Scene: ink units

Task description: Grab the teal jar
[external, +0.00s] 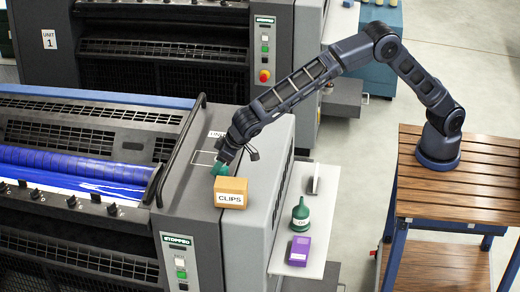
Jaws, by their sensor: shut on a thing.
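The teal jar (219,169) is on top of the grey printing unit, just behind a cardboard box labelled CLIPS (231,192). Only a small part of the jar shows; the box hides its lower part, so I cannot tell whether it touches the surface. My gripper (222,162) reaches down from above and is shut on the teal jar.
The CLIPS box stands close in front of the jar. A white side shelf (322,215) to the right holds a dark green bottle (300,214), a purple box (299,251) and a small upright grey-white item (314,179). A raised dark handrail (180,150) runs left of the jar.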

